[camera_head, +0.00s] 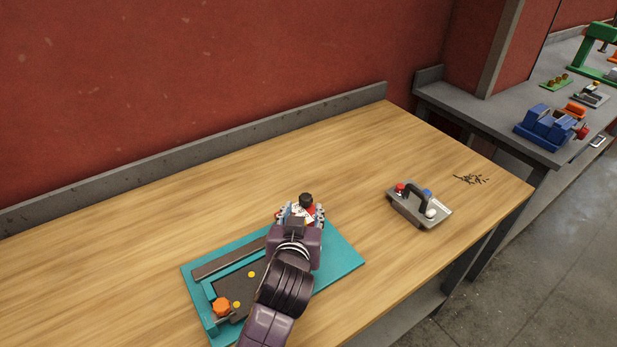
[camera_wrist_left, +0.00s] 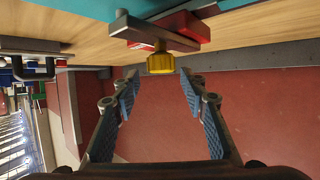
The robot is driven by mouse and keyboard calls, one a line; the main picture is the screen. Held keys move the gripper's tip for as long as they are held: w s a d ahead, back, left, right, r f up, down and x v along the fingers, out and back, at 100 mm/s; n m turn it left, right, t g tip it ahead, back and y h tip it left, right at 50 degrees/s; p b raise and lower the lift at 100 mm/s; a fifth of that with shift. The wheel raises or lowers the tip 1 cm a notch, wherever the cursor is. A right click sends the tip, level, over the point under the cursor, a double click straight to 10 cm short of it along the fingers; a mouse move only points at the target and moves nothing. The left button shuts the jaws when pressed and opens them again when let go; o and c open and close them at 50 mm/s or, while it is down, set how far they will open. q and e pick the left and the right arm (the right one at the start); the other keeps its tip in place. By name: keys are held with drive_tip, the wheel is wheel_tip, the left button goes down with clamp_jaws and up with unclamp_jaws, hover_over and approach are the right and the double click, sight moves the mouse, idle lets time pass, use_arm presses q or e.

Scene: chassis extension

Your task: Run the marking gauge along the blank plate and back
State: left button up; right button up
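A teal base board (camera_head: 345,262) lies on the wooden bench and also shows at the top of the left wrist view (camera_wrist_left: 100,8). On it are a dark flat plate (camera_head: 232,286), a brown bar (camera_head: 228,259) and an orange knob (camera_head: 222,306). What looks like the marking gauge, a red block with a dark bar and yellow knob, shows in the left wrist view (camera_wrist_left: 188,29); in the head view my gripper mostly hides it. My left gripper (camera_wrist_left: 158,76) is open, its blue-padded fingers apart with nothing between them, close to the gauge. My right gripper is not in view.
A grey handled caddy (camera_head: 418,207) with red, blue and white items stands to the right. Dark shavings (camera_head: 470,179) lie near the bench's right end. A grey ledge (camera_head: 200,152) runs along the back. A side bench holds a blue vise (camera_head: 548,125). The bench's left part is clear.

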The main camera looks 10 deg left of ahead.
sight(305, 200)
use_arm(q)
drive_tip(key=shift+x, duration=1)
drive_tip(key=x, duration=0.4)
drive_tip(key=shift+w+p, duration=0.35)
drive_tip(key=shift+p, duration=0.05)
drive_tip(key=shift+w+a+f, duration=0.1)
drive_tip(key=shift+w+f, duration=0.2)
drive_tip(key=shift+w, duration=0.3)
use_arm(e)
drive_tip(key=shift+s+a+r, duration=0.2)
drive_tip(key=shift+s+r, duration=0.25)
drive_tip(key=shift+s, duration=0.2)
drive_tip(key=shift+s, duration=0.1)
use_arm(q)
clamp_jaws()
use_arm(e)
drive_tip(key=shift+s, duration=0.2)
